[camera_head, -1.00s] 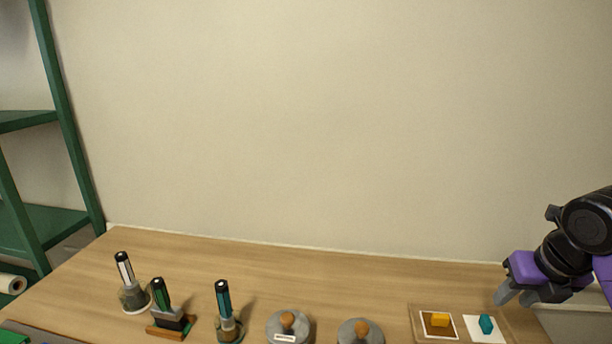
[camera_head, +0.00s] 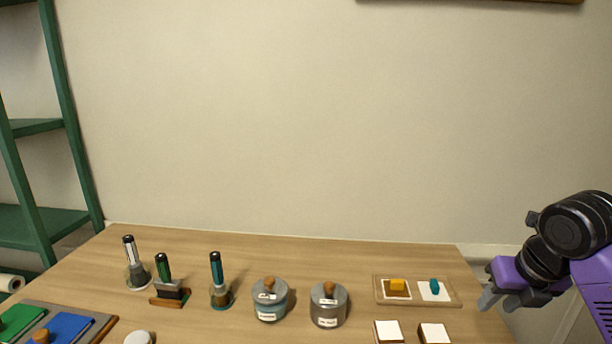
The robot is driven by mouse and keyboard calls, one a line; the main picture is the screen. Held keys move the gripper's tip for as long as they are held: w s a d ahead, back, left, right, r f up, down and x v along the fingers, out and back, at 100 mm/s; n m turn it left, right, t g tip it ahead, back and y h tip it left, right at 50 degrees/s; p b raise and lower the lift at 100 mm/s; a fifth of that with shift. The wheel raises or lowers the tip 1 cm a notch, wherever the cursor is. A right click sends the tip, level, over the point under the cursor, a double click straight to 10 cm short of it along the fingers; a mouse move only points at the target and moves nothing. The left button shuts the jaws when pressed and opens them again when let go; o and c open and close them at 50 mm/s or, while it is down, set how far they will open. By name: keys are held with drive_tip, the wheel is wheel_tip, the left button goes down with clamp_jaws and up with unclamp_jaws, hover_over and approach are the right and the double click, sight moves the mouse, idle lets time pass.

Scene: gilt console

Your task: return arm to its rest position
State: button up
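My gripper (camera_head: 500,301) hangs at the right edge of the table, fingers pointing down and to the left. Its grey fingers look spread apart with nothing between them. My black and purple arm reaches in from the right side of the picture. The gripper is just right of a wooden tray (camera_head: 452,300), apart from it as far as I can see.
Several upright pen-like tools (camera_head: 217,279) stand left. Two white-topped pieces (camera_head: 388,331) lie at the front. Green and blue panels (camera_head: 62,327) lie front left. A green shelf (camera_head: 37,225) stands left. The back table strip is clear.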

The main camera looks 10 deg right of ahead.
drive_tip(key=w+a+r+m+t, duration=0.6)
drive_tip(key=w+r+m+t, duration=0.45)
drive_tip(key=m, duration=0.65)
drive_tip(key=s+a+f+m+t+h, duration=0.1)
drive_tip(key=s+a+f+m, duration=0.2)
drive_tip(key=s+m, duration=0.3)
drive_tip(key=s+a+f+m+t+h, duration=0.1)
drive_tip(key=s+a+f+m, duration=0.3)
drive_tip(key=s, duration=0.5)
drive_tip(key=s+a+f+m+t+h, duration=0.2)
drive_tip(key=s+a+f+m, duration=0.2)
drive_tip(key=s+m, duration=0.3)
drive_tip(key=shift+s+f+m, duration=0.4)
drive_tip(key=shift+f+m, duration=0.2)
drive_tip(key=shift+m, duration=0.5)
drive_tip(key=s+a+f+n+g+y, duration=0.1)
drive_tip(key=s+a+f, duration=0.1)
drive_tip(key=s, duration=0.5)
drive_tip(key=s+a+f+n+g+y, duration=0.1)
drive_tip(key=s+f, duration=0.3)
drive_tip(key=s, duration=0.4)
drive_tip(key=s+a+f+n+g+y, duration=0.1)
drive_tip(key=s+a+f+g+y, duration=0.1)
drive_tip(key=s, duration=0.6)
drive_tip(key=shift+s+a+f+n+y, duration=0.15)
drive_tip(key=shift+a+f+n+y, duration=0.25)
drive_tip(key=shift+a+f+y, duration=0.35)
